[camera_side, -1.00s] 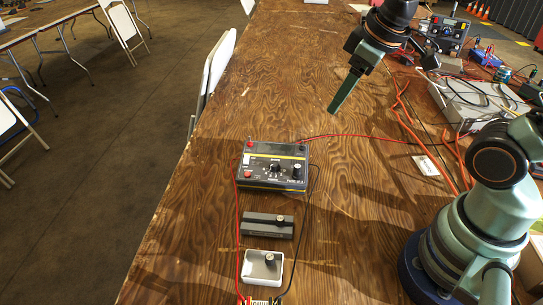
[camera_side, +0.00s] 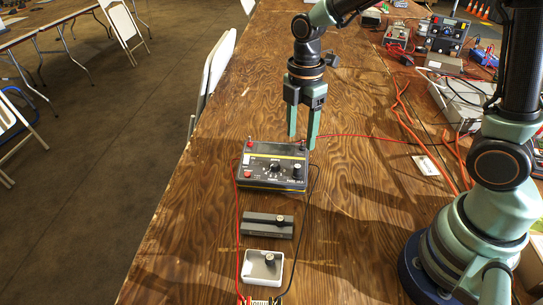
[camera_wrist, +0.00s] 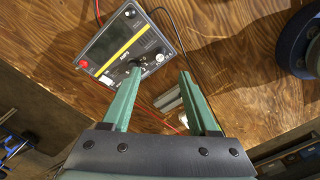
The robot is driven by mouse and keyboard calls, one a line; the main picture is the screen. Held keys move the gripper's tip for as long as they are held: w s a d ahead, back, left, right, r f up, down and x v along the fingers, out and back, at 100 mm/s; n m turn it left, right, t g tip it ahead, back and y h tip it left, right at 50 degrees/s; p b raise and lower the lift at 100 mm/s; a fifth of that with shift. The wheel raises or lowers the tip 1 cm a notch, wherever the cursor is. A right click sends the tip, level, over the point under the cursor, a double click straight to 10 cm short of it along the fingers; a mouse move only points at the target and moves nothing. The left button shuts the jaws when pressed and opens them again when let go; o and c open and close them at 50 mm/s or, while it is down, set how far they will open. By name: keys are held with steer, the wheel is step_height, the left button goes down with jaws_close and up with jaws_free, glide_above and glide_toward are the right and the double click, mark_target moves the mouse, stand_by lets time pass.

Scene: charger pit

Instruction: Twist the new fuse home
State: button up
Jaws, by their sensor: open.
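A dark test box (camera_side: 262,178) with a yellow stripe, a central dial (camera_side: 274,167) and red buttons lies on the wooden table. A grey-topped knob (camera_side: 297,168) stands at its right end; I cannot tell whether it holds the new fuse. My gripper (camera_side: 302,141) points down, open and empty, above the box's far right edge. In the wrist view my gripper (camera_wrist: 160,73) shows both fingers apart with nothing between the tips; the box (camera_wrist: 108,48) lies at upper left, partly behind the left finger.
A dark block (camera_side: 262,226) with a small round knob sits nearer the camera. A white tray (camera_side: 258,271) holding a small round part is below it. Red and black leads (camera_side: 238,220) run along both sides.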

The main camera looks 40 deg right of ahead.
mark_target(298, 166)
step_height(298, 166, down, 9)
steer(key=shift+r, duration=0.15)
stand_by(0.4)
jaws_close()
